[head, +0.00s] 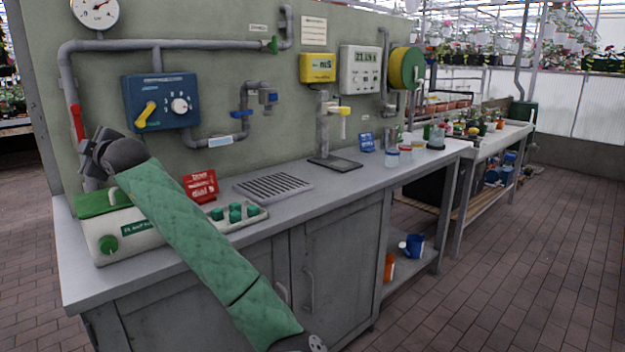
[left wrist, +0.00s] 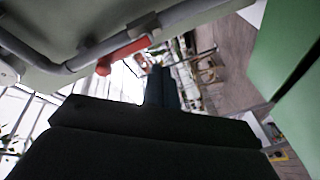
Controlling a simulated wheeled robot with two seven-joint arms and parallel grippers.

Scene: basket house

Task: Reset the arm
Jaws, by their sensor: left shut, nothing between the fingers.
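My left arm in its green sleeve reaches across the bench in the head view, ending in the dark wrist and gripper (head: 112,156) at the left of the wall panel. The fingers are hard to make out there. In the left wrist view the dark gripper (left wrist: 160,88) is shut and empty. A red lever (head: 76,122) on a grey pipe is just left of and above the wrist; it also shows in the left wrist view (left wrist: 125,54). I cannot tell whether they touch. My right gripper is in neither view.
A blue dial box (head: 160,101) with a yellow lever is on the wall panel, right of the wrist. Open brick floor (head: 530,250) lies at the right.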

